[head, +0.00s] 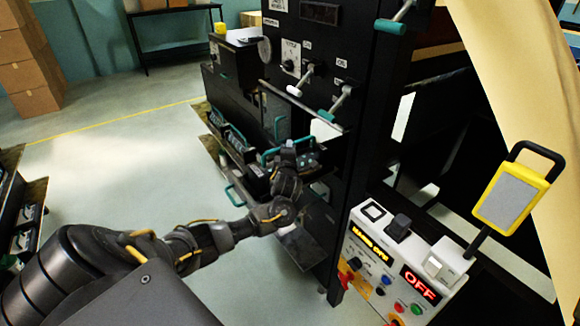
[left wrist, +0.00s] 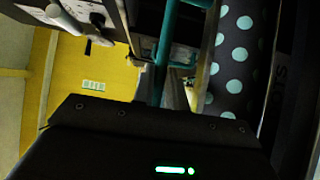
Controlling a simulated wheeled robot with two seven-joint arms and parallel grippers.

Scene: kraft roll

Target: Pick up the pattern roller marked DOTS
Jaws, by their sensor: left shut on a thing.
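The dotted pattern roller (left wrist: 232,65), dark with pale round spots, shows at the right of the left wrist view. Sideways lettering ending in S stands on the dark part beside it, only partly readable. A teal handle (left wrist: 168,45) runs upright left of the roller in that view. My left gripper (head: 288,160) is at the press's front shelf in the head view, shut on what appears to be the teal handle. Its fingertips and the grip itself are mostly hidden. In the head view the dotted surface cannot be made out. My right gripper is not in view.
The black press (head: 320,55) rises close behind my left gripper, with levers jutting out. A control box (head: 400,265) reading OFF is at lower right. A wide paper web (head: 520,60) hangs at right. A dark rack (head: 22,215) stands at left; the floor between is clear.

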